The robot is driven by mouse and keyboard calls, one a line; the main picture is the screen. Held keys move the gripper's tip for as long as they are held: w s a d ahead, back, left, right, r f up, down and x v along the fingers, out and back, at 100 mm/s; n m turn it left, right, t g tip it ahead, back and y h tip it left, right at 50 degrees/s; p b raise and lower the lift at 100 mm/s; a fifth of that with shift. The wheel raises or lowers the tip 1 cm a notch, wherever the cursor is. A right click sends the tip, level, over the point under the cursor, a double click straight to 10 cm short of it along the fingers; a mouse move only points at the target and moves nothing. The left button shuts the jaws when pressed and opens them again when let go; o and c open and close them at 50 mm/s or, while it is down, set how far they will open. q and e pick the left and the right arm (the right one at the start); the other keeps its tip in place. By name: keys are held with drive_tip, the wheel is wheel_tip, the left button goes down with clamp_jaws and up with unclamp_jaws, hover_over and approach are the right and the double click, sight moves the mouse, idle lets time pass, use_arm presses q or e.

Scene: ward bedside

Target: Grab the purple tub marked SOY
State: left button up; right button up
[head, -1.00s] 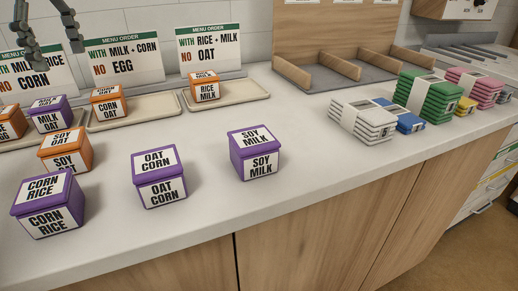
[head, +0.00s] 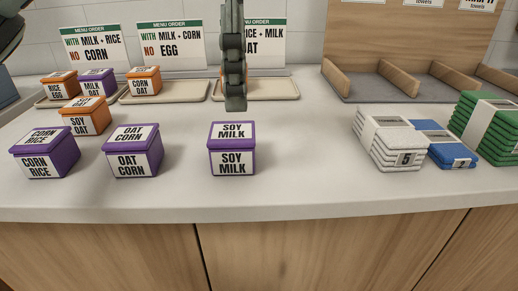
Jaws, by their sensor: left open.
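The purple tub marked SOY MILK (head: 232,148) stands upright on the white counter (head: 300,190), right of the other purple tubs. My left gripper (head: 235,104) hangs pointing down just above or behind it in the picture, seen edge-on, with nothing visible between its fingers. It is open and looks apart from the tub. Purple tubs marked OAT CORN (head: 132,152) and CORN RICE (head: 45,154) stand to the left. An orange tub marked SOY OAT (head: 85,116) stands behind them. My right gripper is not in view.
Cream trays (head: 165,94) line the back wall under menu cards (head: 172,46), with several tubs. White towels (head: 390,138), blue towels (head: 440,140) and green towels (head: 490,125) are stacked at right. Counter beside the SOY MILK tub is clear.

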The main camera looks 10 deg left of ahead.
sight(232, 131)
use_arm(q)
drive_tip(key=shift+s+f, duration=0.15)
drive_tip(key=shift+f, duration=0.3)
drive_tip(key=f, duration=0.4)
drive_tip(key=a+f+b, duration=0.1)
drive_tip(key=f, duration=0.1)
drive_tip(key=shift+s+f, duration=0.2)
drive_tip(key=shift+s, duration=0.05)
drive_tip(key=shift+f, duration=0.3)
drive_tip(key=c, duration=1.2)
drive_tip(key=shift+c, duration=1)
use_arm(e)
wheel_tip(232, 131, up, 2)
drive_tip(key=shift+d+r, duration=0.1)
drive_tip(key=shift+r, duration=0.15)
use_arm(q)
drive_tip(key=shift+r, duration=0.1)
